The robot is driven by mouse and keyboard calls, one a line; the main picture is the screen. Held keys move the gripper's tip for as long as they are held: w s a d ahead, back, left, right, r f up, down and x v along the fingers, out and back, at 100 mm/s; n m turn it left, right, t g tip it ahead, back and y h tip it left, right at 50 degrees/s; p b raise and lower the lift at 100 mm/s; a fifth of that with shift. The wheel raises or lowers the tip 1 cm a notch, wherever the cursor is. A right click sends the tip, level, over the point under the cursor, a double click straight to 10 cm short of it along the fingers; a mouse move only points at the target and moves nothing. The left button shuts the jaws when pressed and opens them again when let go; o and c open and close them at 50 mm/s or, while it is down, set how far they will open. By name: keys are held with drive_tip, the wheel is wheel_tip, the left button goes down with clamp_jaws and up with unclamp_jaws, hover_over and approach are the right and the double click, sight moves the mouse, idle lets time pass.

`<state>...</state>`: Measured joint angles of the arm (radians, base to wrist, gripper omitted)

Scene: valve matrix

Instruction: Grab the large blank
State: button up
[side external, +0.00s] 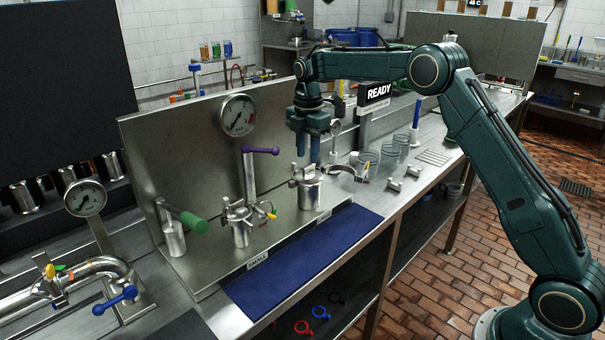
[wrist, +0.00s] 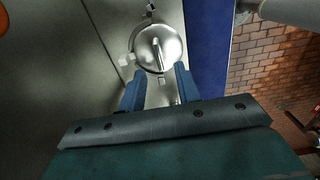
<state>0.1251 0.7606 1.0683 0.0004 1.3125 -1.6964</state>
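A round shiny metal cap with a raised fin handle, which looks like the large blank (wrist: 158,48), sits on the upright steel port; in the side view the cap (side external: 307,175) tops the right-hand fitting. A second, smaller capped fitting (side external: 238,218) stands to its left with a clamp around it. My gripper (side external: 306,153) points down just above the right-hand cap. In the wrist view my gripper (wrist: 159,72) has its two blue fingers apart, with the cap ahead between and beyond their tips. I cannot tell whether a finger touches the cap's handle.
A steel back panel (side external: 180,140) with a gauge (side external: 238,115) rises behind. A purple-handled valve (side external: 262,151) stands left of my gripper. An open clamp (side external: 350,172) and glass jars (side external: 392,150) lie to the right. A blue mat (side external: 300,262) lies clear in front.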

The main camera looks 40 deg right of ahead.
sight(307, 167)
drive_tip(key=shift+f, duration=2.3)
clamp_jaws()
